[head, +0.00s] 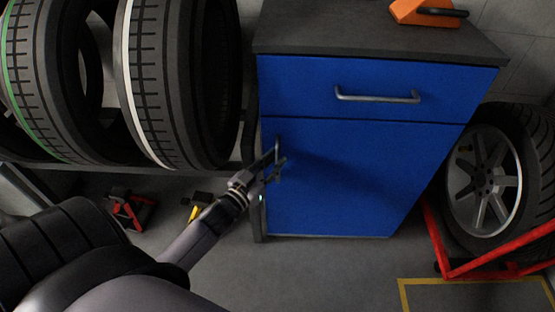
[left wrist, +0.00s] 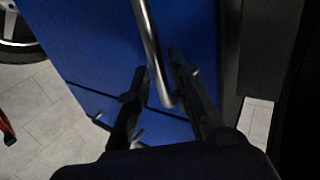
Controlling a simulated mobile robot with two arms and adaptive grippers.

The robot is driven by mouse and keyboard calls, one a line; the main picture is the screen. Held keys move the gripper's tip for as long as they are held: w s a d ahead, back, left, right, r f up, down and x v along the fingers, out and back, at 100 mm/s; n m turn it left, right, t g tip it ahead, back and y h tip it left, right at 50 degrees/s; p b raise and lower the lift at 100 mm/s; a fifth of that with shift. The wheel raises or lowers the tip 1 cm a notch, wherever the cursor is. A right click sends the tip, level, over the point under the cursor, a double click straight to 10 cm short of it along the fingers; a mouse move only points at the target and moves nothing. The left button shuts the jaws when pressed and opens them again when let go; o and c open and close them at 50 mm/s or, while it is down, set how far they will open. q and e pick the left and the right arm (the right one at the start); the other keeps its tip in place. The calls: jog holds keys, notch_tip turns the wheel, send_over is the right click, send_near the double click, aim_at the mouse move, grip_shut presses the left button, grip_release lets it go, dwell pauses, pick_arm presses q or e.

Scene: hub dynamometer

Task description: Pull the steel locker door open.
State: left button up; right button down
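The blue steel locker door (head: 345,185) is the lower front of a blue cabinet and looks shut. Its silvery bar handle (head: 277,149) is upright near the door's left edge. My left gripper (head: 275,164) is at this handle, its fingers pointing towards the door. In the left wrist view, the handle (left wrist: 148,35) runs between the two fingertips of the left gripper (left wrist: 161,72). The fingers are apart, one on each side of the bar, with a gap visible on the right. My right gripper is not in view.
A drawer with a horizontal handle (head: 377,97) is above the door. Tyres (head: 178,80) stand on a rack at left. A wheel (head: 485,180) and red stand (head: 440,235) are at right. An orange object (head: 425,12) sits on the cabinet top. Floor (head: 320,265) in front is clear.

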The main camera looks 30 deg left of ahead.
pick_arm(q)
jog(key=shift+w, duration=0.85)
jog(key=shift+c, duration=0.2)
grip_shut()
